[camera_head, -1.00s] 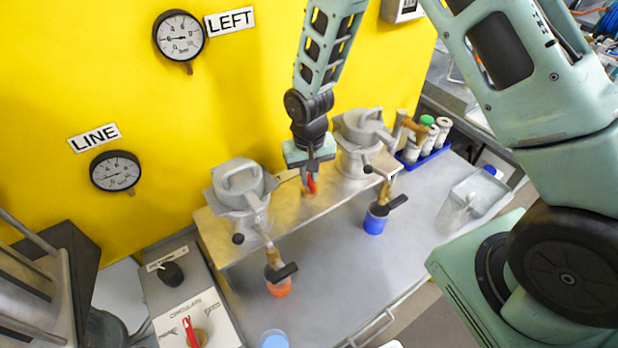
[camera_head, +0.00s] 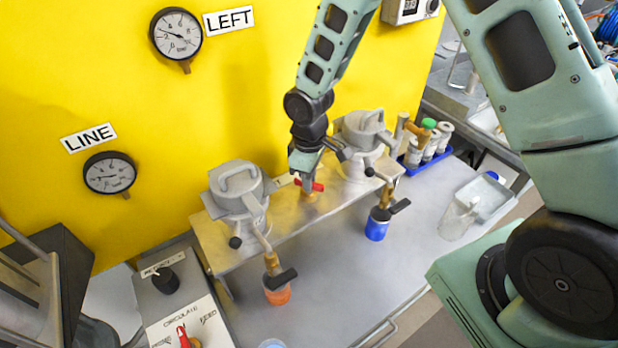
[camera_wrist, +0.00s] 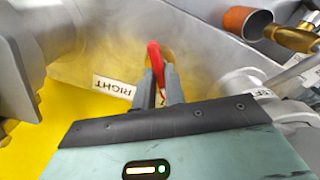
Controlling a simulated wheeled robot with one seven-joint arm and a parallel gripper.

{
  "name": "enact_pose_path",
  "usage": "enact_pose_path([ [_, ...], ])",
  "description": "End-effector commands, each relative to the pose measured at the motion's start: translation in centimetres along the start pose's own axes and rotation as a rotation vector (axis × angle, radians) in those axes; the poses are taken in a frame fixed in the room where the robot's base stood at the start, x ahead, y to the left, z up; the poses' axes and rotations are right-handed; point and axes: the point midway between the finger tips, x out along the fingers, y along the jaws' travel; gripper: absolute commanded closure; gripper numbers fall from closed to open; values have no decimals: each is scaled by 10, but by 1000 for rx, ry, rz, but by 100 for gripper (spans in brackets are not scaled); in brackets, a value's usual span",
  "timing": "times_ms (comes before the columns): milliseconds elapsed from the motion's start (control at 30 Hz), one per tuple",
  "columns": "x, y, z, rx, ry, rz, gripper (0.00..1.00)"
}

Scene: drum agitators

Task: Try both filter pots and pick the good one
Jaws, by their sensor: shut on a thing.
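Two grey lidded filter pots stand on the bench shelf, the left pot (camera_head: 238,190) and the right pot (camera_head: 360,135). Between them is a red valve lever (camera_head: 318,186) on a brass body. My gripper (camera_head: 307,183) is shut on this lever. In the wrist view, the red lever (camera_wrist: 155,58) shows between the fingers of my gripper (camera_wrist: 160,82). A RIGHT label (camera_wrist: 114,87) lies beside it. An orange cup (camera_head: 277,291) is below the left pot's outlet, and a blue cup (camera_head: 376,228) is below the right pot's outlet.
A LEFT gauge (camera_head: 177,34) and a LINE gauge (camera_head: 109,173) hang on the yellow wall. A control panel with a red knob (camera_head: 183,335) is at lower left. A blue rack (camera_head: 428,158) and a clear tray (camera_head: 487,193) are at right. The bench's middle is clear.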

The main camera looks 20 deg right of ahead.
Motion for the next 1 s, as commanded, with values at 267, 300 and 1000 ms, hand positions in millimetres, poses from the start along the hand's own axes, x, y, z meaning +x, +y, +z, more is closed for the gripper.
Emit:
enact_pose_path([
  [267,-1,0,0,-132,1,1,100],
  [300,-1,0,0,-144,1,1,100],
  [1000,-1,0,0,-183,1,1,66],
])
